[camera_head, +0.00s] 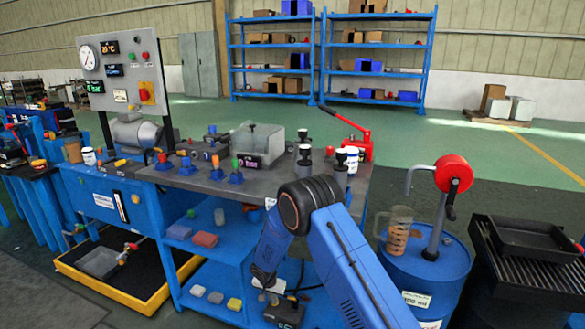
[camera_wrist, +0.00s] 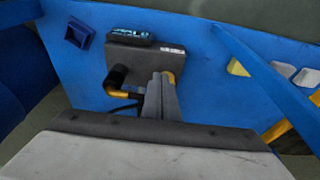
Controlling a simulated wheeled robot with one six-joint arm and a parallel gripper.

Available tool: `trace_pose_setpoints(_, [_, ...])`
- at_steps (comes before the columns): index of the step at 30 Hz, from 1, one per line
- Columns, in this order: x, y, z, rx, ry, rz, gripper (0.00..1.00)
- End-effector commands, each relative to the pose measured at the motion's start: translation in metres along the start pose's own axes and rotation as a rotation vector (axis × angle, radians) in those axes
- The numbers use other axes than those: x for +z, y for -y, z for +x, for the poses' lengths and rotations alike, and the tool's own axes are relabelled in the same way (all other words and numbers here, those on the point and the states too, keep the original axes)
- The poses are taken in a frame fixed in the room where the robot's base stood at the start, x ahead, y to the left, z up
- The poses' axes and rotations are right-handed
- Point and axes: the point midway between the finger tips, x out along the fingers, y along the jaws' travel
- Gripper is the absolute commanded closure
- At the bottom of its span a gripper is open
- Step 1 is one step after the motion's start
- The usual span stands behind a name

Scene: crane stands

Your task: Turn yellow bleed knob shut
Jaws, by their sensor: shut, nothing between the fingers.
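A dark grey box unit with a small lit display (camera_wrist: 140,55) sits on the blue lower shelf in the wrist view. It also shows in the head view (camera_head: 285,314), under my arm. A black bent pipe with a yellow end (camera_wrist: 121,91) stands just left of my fingers. My gripper (camera_wrist: 160,78) is shut and empty, its tips at the unit's near side by the yellow part. I cannot tell whether they touch it.
A yellow block (camera_wrist: 237,68) and pale blocks (camera_wrist: 282,70) lie right of the unit on the shelf. A blue frame bar (camera_wrist: 265,75) crosses there. In the head view, the tabletop (camera_head: 190,180) is above the shelf, and a blue drum (camera_head: 420,275) stands to the right.

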Motion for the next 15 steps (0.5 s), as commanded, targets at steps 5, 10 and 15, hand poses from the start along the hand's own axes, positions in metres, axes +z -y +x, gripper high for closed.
trace_pose_setpoints(5, [-0.005,0.0,-0.018,-0.001,-0.001,0.001,1.0])
trace_pose_setpoints(10, [-0.007,0.0,-0.03,0.0,0.0,0.001,1.0])
trace_pose_setpoints(15, [-0.007,0.0,-0.03,0.0,0.001,0.001,1.0])
